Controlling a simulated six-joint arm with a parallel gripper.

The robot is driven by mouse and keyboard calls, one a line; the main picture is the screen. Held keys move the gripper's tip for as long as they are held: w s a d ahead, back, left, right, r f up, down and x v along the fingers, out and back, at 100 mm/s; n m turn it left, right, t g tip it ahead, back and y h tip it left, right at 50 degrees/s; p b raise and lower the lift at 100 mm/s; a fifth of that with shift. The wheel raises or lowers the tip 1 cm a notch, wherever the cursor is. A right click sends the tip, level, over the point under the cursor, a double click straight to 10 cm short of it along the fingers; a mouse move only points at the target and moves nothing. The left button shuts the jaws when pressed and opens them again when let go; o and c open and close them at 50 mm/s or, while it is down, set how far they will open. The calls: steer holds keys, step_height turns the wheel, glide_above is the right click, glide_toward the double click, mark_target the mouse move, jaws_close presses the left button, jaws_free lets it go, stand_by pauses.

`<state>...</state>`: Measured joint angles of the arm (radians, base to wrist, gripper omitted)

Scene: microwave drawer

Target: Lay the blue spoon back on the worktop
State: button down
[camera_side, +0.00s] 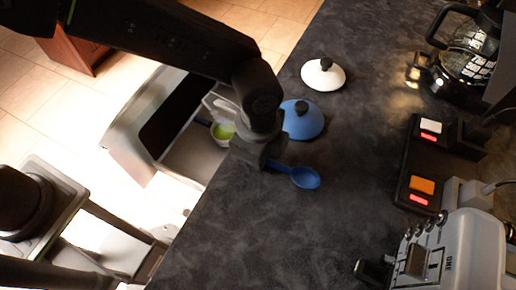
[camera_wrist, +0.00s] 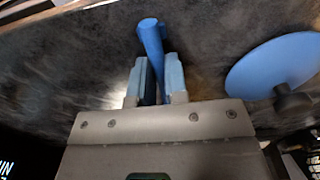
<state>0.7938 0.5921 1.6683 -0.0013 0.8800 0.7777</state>
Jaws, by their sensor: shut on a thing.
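A blue spoon (camera_side: 305,177) shows in the side view, its bowl over the dark worktop (camera_side: 250,235) and its handle running left to my gripper (camera_side: 262,160). In the wrist view the spoon's blue handle (camera_wrist: 151,40) sticks out between the two light-blue fingers of my gripper (camera_wrist: 157,75). My gripper is shut on the handle. The side view does not show clearly whether the spoon touches the worktop. The arm hides part of the handle and the fingertips in the side view.
A blue lid (camera_side: 300,122) lies just behind my gripper, and a white lid (camera_side: 323,75) lies farther back. An open drawer (camera_side: 188,160) with a bowl (camera_side: 222,133) is at the left. A toaster (camera_side: 445,262) and a kettle (camera_side: 470,55) stand at the right. The front worktop is clear.

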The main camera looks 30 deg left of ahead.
steer(key=shift+f, duration=0.1)
steer(key=c, duration=1.1)
jaws_free()
steer(key=shift+o, duration=0.2)
step_height(320, 180, up, 14)
steer(key=w+a+r+n+t, duration=0.1)
steer(key=a+r+n, duration=0.3)
steer(key=a, duration=0.4)
steer(key=s+a+r+n+t+h, duration=0.1)
steer(key=a+n, duration=0.2)
steer(key=a, duration=0.3)
steer(key=s+a+r+n+t, duration=0.1)
steer(key=a+r+n, duration=0.1)
steer(key=a, duration=0.4)
steer(key=s+a+f+n+t+y, duration=0.1)
steer(key=s+a+f+n+t, duration=0.1)
steer(key=s+a+n, duration=0.6)
steer(key=a+f+n, duration=0.1)
steer(key=a, duration=0.3)
steer(key=shift+t, duration=0.3)
